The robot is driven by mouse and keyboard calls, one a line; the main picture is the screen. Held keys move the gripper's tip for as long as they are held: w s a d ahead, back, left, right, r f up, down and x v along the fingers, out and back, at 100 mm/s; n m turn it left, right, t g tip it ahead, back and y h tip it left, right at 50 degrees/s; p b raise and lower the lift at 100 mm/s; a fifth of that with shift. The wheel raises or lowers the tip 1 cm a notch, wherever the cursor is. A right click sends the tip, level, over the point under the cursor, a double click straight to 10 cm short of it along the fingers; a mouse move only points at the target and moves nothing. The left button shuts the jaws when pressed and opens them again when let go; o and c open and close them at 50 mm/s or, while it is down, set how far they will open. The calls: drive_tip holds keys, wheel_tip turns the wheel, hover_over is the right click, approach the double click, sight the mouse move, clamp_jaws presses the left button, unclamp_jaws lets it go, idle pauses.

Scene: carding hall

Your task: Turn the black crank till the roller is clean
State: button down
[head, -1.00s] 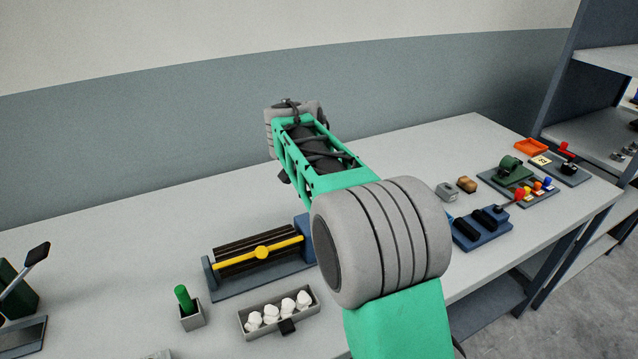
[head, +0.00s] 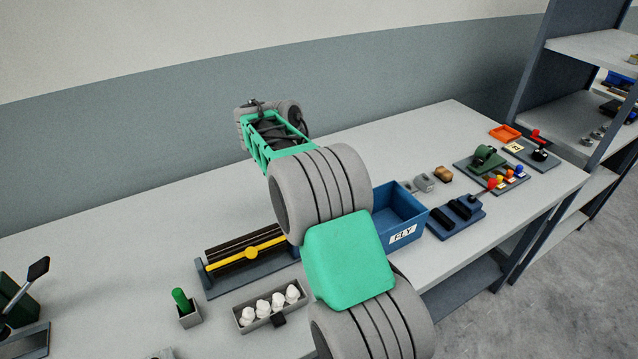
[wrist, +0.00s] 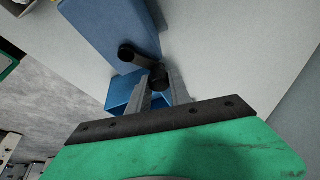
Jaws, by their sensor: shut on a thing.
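The roller (head: 225,252), dark and ribbed with a yellow bar across its front, lies in a blue-grey frame on the bench in the head view. My arm hides the frame's right end, and the crank and my gripper do not show there. In the wrist view my gripper (wrist: 159,84) is shut on the black crank (wrist: 139,56), with its fingers on either side of the crank's black grip. The crank sits beside a blue housing (wrist: 105,28). I cannot tell how clean the roller is.
A blue bin (head: 397,215) labelled FLY stands right of my arm. A grey tray (head: 246,325) of white lumps and a green-handled tool (head: 181,300) in a small box lie in front of the roller. The bench behind the roller is clear.

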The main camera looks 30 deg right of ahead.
drive_tip(key=shift+s+d+m, duration=0.1)
drive_tip(key=shift+s+m, duration=0.05)
drive_tip(key=shift+m, duration=0.25)
drive_tip(key=c, duration=1.2)
unclamp_jaws()
drive_tip(key=p+v, duration=0.3)
drive_tip(key=v, duration=0.4)
drive_tip(key=shift+r, duration=0.35)
